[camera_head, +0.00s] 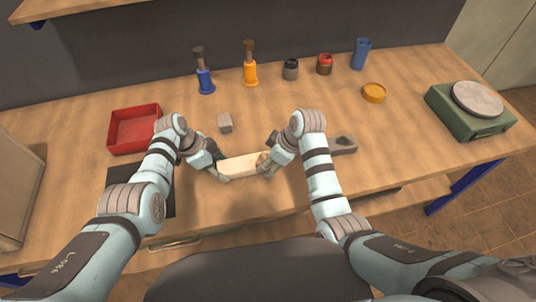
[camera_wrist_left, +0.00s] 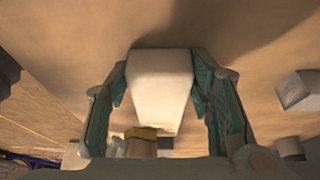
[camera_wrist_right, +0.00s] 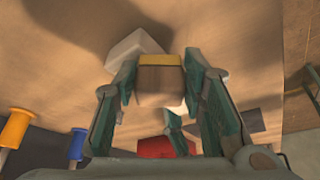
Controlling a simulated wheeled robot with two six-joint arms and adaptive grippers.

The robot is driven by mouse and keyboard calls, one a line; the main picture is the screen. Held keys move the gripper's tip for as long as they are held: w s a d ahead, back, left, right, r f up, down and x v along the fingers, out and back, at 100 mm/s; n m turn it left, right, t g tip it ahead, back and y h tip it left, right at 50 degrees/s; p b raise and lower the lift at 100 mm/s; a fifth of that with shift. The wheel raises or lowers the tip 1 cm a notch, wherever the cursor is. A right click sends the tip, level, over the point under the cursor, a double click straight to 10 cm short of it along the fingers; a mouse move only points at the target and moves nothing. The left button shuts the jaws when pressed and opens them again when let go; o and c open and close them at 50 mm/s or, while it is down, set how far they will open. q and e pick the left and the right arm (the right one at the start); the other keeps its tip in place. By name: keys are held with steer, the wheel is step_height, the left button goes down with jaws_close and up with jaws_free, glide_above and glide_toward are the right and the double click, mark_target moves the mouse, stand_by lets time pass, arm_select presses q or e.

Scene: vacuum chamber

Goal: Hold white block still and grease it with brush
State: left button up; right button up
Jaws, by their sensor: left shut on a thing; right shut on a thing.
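The white block (camera_head: 241,164) is above the front middle of the table, between my two grippers. My left gripper (camera_head: 218,168) is shut on it; in the left wrist view the block (camera_wrist_left: 160,85) sits between both fingers. My right gripper (camera_head: 264,163) is shut on the brush; in the right wrist view the brush (camera_wrist_right: 160,84) shows a brown body with a yellow band. The white block (camera_wrist_right: 135,45) appears just beyond it. The brush (camera_wrist_left: 141,135) also shows close to the block's end in the left wrist view. I cannot tell whether they touch.
A red tray (camera_head: 134,128) stands at the left. A small grey block (camera_head: 225,122) lies behind the grippers. A green scale (camera_head: 470,118) is at the right.

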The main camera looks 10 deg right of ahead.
steer(key=shift+w+a, duration=0.15)
steer(key=shift+w, duration=1.45)
steer(key=shift+w+a, duration=0.1)
steer(key=shift+w, duration=1.5)
step_height(320, 180, up, 6)
steer(key=shift+r, duration=0.1)
step_height(320, 180, up, 3)
steer(key=shift+f, duration=0.1)
steer(key=shift+f, duration=0.1)
